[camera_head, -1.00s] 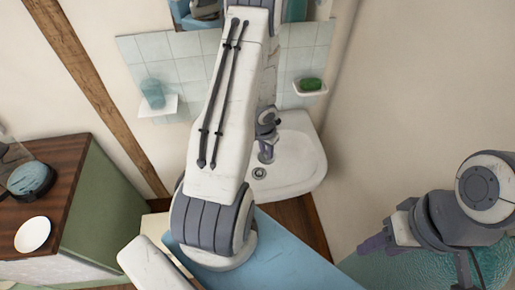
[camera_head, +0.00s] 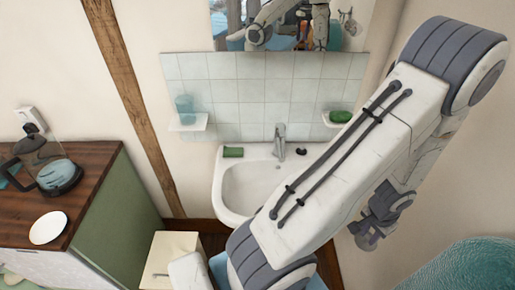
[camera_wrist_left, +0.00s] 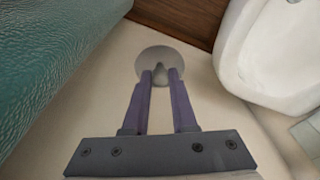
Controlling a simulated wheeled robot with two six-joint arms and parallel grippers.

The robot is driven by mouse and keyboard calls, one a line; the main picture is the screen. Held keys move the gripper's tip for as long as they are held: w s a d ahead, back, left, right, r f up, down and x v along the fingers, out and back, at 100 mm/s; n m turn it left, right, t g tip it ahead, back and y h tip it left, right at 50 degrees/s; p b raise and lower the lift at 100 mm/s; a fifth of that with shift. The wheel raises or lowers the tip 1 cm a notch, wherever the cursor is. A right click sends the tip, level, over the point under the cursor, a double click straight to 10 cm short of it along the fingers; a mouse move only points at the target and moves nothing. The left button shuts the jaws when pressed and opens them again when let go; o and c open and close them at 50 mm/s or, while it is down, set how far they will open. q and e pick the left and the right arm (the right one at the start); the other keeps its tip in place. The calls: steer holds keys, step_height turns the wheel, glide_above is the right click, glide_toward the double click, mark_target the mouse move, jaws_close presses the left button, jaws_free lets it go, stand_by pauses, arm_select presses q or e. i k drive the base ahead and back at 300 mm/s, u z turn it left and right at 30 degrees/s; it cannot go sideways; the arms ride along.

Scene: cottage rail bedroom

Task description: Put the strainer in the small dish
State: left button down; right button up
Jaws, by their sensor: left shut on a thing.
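The strainer, a grey round disc with a small pointed knob (camera_wrist_left: 160,58), is held by its knob between the purple fingers of my left gripper (camera_wrist_left: 160,78) in the left wrist view. The strainer cannot be made out clearly there. The small white round dish (camera_head: 48,228) lies on the brown wooden counter at the left, far from the gripper, and looks empty. My right gripper is not in view.
The brown countertop (camera_head: 100,165) also bears a glass jug (camera_head: 60,176) behind the dish. The white sink (camera_head: 225,190) stands in the middle, with a tap (camera_head: 280,140).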

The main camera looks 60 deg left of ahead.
mark_target(50, 227)
steer(key=k, duration=1.2)
steer(key=u, duration=1.65)
